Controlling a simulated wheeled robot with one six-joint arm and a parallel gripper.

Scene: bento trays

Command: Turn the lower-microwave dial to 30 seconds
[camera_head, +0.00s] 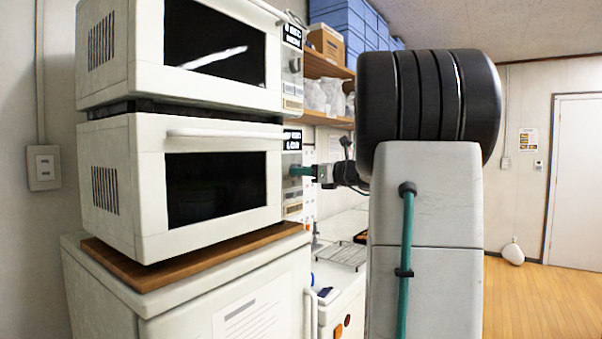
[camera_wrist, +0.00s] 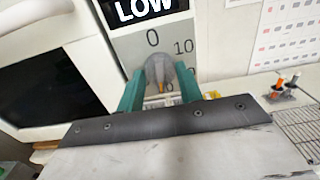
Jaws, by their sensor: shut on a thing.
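The lower microwave (camera_head: 145,180) is white with a dark door window, and its control panel is on the right side of its front. In the wrist view its grey dial (camera_wrist: 158,66) sits below a printed 0, with a 10 to the right. An orange mark shows at the dial's lower end, and the numbers below are mostly hidden. My gripper (camera_head: 303,171) reaches the panel from the right. In the wrist view its green fingers (camera_wrist: 161,76) are shut on the dial, one on each side. The display (camera_wrist: 148,9) above reads LOW.
A second microwave (camera_head: 215,45) is stacked on top. Both stand on a wooden board (camera_head: 200,258) over a white cabinet (camera_head: 215,305). A wire rack (camera_head: 342,254) lies on the counter to the right. Shelves (camera_head: 326,66) with bags and boxes are behind.

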